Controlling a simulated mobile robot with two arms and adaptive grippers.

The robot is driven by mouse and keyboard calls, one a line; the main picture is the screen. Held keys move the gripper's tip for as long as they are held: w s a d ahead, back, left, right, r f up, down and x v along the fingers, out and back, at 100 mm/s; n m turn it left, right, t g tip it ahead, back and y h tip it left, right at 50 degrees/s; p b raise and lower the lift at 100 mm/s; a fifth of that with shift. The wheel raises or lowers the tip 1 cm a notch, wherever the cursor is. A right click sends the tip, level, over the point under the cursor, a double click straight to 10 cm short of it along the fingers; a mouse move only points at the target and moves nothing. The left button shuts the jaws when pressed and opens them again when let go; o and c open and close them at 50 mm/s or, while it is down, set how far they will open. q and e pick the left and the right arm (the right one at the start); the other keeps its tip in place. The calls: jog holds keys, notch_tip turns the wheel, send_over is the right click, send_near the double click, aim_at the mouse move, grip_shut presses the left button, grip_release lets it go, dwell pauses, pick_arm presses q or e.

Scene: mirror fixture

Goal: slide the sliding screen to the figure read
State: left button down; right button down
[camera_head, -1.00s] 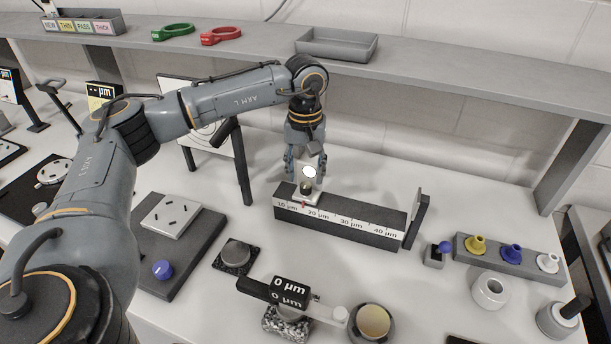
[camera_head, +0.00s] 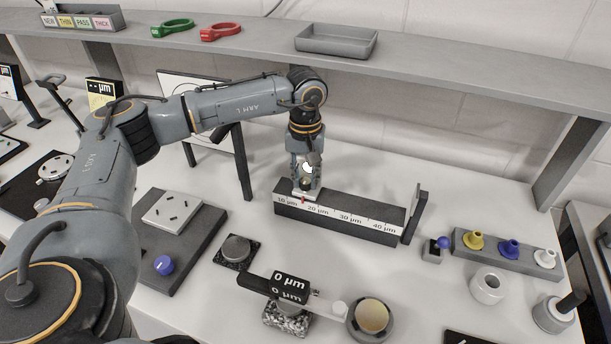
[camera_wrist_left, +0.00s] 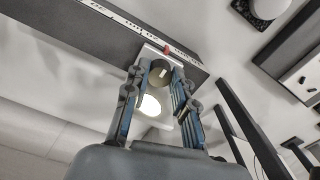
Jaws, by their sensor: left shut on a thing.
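The sliding screen (camera_head: 314,181) is a small pale plate with a bright round spot and a dark round knob. It stands upright near the left end of a dark rail (camera_head: 358,228) marked 10, 20, 30 and 40 µm. Its red pointer (camera_head: 303,199) lies between the 10 and 20 marks. My left gripper (camera_head: 306,178) is shut on the screen; the wrist view shows its fingers (camera_wrist_left: 158,98) on both sides of the knob (camera_wrist_left: 161,72). The exact contact is partly hidden. A black readout (camera_head: 290,287) shows 0 µm. My right gripper is not in view.
An upright plate (camera_head: 413,204) closes the rail's right end. Colored knobs on a dark block (camera_head: 504,253) stand to the right, and a round golden mirror (camera_head: 371,316) stands in front. A grey shelf (camera_head: 450,78) runs behind.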

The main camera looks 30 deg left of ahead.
pick_arm(q)
jog(key=w+d+b, duration=0.1)
jog(key=d, duration=0.3)
jog(key=w+d+b, duration=0.1)
jog(key=d, duration=0.3)
jog(key=d+b, duration=0.1)
jog(key=d, duration=0.2)
jog(key=shift+w+d, duration=0.4)
jog(key=shift+a, duration=0.1)
jog(key=c, duration=1.1)
grip_release()
jog(key=shift+r, duration=0.1)
notch_tip(320, 180, up, 12)
